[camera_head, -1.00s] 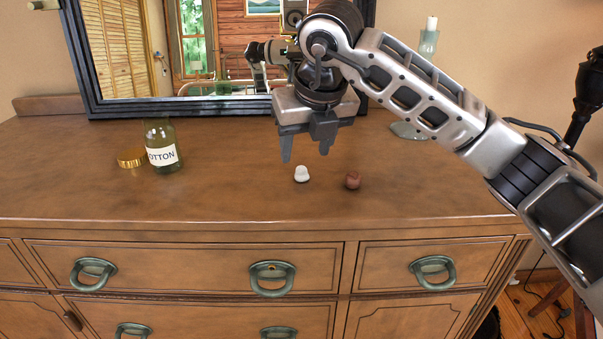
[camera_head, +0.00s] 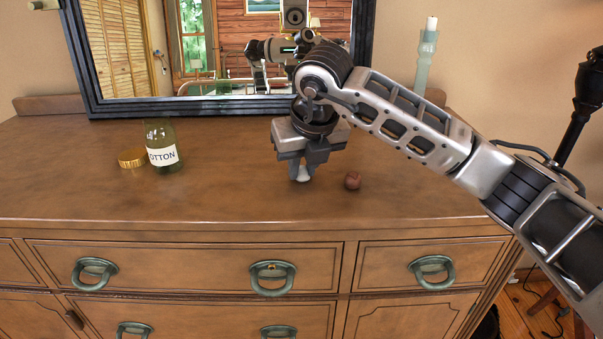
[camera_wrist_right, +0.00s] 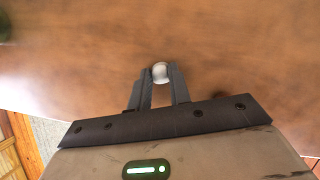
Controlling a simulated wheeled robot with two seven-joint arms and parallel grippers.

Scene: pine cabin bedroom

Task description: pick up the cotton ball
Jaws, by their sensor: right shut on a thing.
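The white cotton ball (camera_head: 303,174) is at the dresser top, between the fingertips of my right gripper (camera_head: 301,177). In the right wrist view the cotton ball (camera_wrist_right: 160,73) shows between the two finger ends of the right gripper (camera_wrist_right: 160,80), which are shut on it. The fingers point down and partly hide the ball in the head view. I cannot tell whether it still touches the wood. My left gripper is not in view.
A small brown ball (camera_head: 352,181) lies just right of the gripper. A glass jar (camera_head: 162,147) labelled cotton and a gold lid (camera_head: 132,158) stand at the left of the dresser (camera_head: 230,190). A framed mirror (camera_head: 222,104) stands behind. The dresser's front middle is clear.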

